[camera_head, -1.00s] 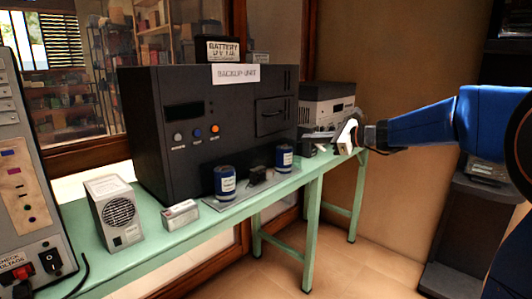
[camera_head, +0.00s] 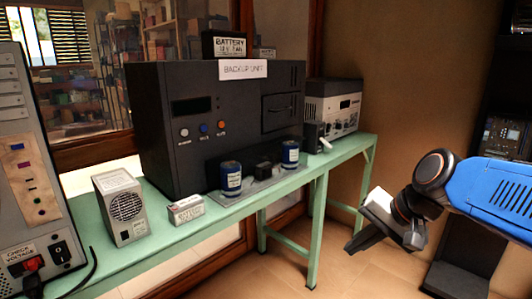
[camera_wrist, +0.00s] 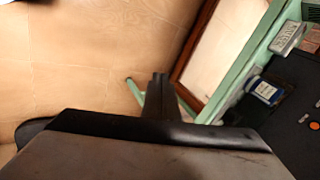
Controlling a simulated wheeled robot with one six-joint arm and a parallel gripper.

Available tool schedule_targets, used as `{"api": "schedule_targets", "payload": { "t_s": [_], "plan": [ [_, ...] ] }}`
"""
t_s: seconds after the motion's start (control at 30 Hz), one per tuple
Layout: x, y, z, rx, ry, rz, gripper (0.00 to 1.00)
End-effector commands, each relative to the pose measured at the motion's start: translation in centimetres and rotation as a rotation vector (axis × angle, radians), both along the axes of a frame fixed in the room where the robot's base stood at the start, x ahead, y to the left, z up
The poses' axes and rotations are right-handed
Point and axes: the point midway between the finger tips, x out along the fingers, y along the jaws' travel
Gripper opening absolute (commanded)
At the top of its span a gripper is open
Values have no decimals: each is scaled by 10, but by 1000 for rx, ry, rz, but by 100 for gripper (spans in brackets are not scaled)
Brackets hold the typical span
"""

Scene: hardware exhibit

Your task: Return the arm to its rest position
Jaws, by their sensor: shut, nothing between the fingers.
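My gripper (camera_head: 358,243) hangs in the air at the right of the head view, apart from the green bench and lower than its top. Its dark fingers point down and left. They are together and hold nothing. My blue arm (camera_head: 495,190) comes in from the right edge. In the wrist view the shut fingers (camera_wrist: 159,80) show against the tan floor, with the bench at the right.
The green bench (camera_head: 180,238) holds a black backup unit (camera_head: 215,150), two blue cans, a small speaker-like box (camera_head: 122,207) and a grey device (camera_head: 335,108). A grey cabinet (camera_head: 25,170) stands at left. Dark shelving (camera_head: 510,135) stands at right. Floor between is open.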

Motion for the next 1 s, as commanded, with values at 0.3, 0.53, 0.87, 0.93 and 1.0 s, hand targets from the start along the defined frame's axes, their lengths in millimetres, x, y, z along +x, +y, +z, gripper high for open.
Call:
{"api": "schedule_targets", "payload": {
  "t_s": [0.3, 0.53, 0.87, 0.93, 1.0],
  "plan": [
    [-81, -52, -49, -392, -85, 275, 0],
    [-110, -79, -69, -567, -106, 401, 0],
    [-115, -84, -72, -601, -109, 427, 0],
    [-115, -84, -72, -600, -108, 426, 0],
    [-115, -84, -72, -600, -108, 426, 0]
  ]
}}
